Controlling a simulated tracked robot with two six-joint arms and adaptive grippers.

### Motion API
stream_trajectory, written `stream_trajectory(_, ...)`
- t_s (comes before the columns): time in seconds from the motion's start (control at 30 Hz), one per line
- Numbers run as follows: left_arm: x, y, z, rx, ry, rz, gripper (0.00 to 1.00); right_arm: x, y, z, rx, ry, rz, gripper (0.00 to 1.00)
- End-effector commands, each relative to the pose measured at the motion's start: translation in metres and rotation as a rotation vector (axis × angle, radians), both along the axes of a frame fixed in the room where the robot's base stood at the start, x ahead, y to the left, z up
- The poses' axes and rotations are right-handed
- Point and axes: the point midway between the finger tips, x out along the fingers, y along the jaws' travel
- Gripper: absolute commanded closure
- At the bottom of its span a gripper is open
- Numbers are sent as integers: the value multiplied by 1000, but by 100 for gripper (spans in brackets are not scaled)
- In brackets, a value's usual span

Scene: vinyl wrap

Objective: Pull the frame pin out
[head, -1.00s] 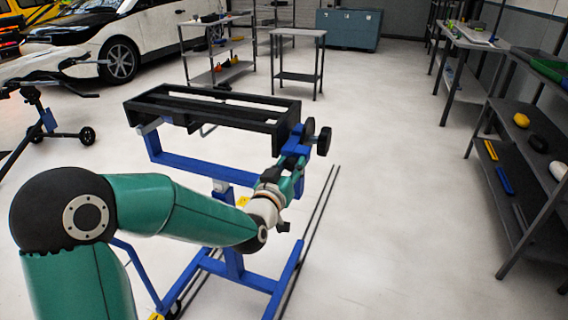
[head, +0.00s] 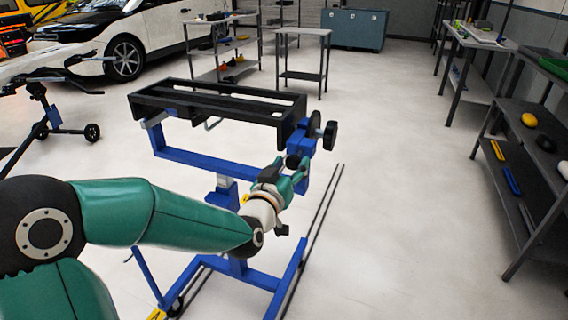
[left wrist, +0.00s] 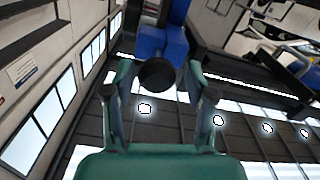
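The blue and black stand (head: 190,158) is in the middle of the head view, with a blue block (head: 302,142) at its right end. A dark round knob, which looks like the frame pin (head: 292,162), sits just below this block. In the left wrist view the pin's knob (left wrist: 157,74) is seen nearly end-on, in front of the blue block (left wrist: 165,42). My left gripper (head: 290,171) is below the block, pointing up at it. In the left wrist view its fingers (left wrist: 158,88) are apart, one on each side of the knob, with gaps visible.
A black knob (head: 330,135) sticks out on the right of the block. The black rack (head: 215,105) tops the stand. Shelves (head: 515,185) stand at the right, and a car (head: 130,40) is at the back left. The floor right of the stand is clear.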

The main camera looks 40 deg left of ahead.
Motion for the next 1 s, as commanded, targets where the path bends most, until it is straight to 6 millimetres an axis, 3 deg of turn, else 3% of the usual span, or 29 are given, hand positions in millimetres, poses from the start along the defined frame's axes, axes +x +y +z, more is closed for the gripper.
stream_trajectory(0.37,-2,-2,1,2,-3,-2,36,0,0,1,0,0,0,60)
stream_trajectory(0.8,-61,-15,0,2,-2,-2,36,0,0,1,0,0,0,60)
stream_trajectory(1.0,-75,-18,0,2,-2,-2,36,0,0,1,0,0,0,60)
